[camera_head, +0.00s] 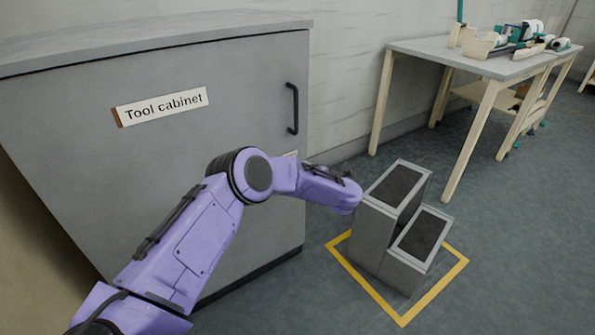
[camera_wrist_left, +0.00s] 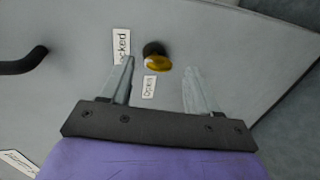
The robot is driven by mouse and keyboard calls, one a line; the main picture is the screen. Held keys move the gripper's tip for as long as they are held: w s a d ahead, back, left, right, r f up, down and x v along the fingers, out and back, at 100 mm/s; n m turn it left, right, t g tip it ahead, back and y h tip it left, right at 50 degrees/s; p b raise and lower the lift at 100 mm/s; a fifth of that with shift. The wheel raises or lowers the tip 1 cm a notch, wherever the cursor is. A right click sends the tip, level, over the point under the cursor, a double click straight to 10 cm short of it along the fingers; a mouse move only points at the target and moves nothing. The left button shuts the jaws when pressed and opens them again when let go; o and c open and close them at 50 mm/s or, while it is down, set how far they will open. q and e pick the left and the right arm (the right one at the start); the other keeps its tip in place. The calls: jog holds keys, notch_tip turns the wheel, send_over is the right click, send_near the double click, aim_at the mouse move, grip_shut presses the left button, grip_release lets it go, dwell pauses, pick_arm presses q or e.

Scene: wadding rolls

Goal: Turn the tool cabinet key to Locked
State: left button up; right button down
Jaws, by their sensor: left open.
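The grey tool cabinet (camera_head: 190,150) with its "Tool cabinet" sign fills the left of the head view. In the left wrist view, the key (camera_wrist_left: 158,63) shows as a yellow, rounded grip by a dark round collar on the cabinet's grey front. One white label (camera_wrist_left: 121,46), partly cut off, ends in "ocked"; a smaller label (camera_wrist_left: 149,87) is not clearly readable. My left gripper (camera_wrist_left: 159,66) is open and empty, its fingertips either side of the key in the picture. I cannot tell whether they reach it in depth. The head view shows neither key nor fingers.
A black bar handle (camera_head: 292,108) stands out from the cabinet front. A workbench (camera_head: 440,55) carrying tools stands at the back right. Grey floor is clear between them.

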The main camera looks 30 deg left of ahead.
pick_arm(q)
jog(key=v, duration=0.7)
jog(key=shift+p, duration=0.4)
jog(key=shift+d, duration=0.1)
